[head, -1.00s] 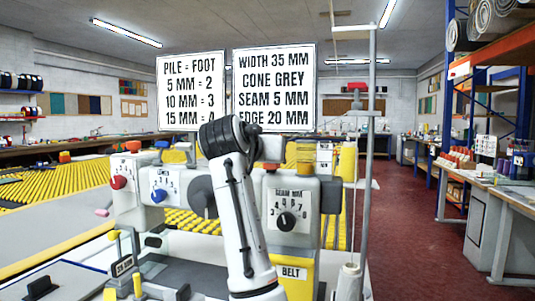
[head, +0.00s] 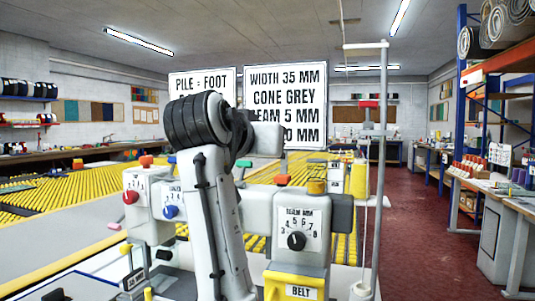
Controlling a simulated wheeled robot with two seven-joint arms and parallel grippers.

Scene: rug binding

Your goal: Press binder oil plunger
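The binder machine (head: 259,225) stands in front of me. On top of its right housing is a short amber-yellow cap (head: 316,187), which looks like the oil plunger; no label confirms it. Nothing is seen touching it. One white arm of mine with a black ribbed joint rises from the bottom centre, left of the cap. Its grey end part reaches to the right at sign height, above and left of the cap. No fingertips of either gripper show, and my other arm is out of view.
A SEAM MM dial (head: 296,241) and a yellow BELT cover (head: 298,286) face me. A red knob (head: 130,197) and a blue knob (head: 170,211) are on the left. A thin pole (head: 382,130) and a yellow cone (head: 359,180) stand right of the cap. Signs are behind.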

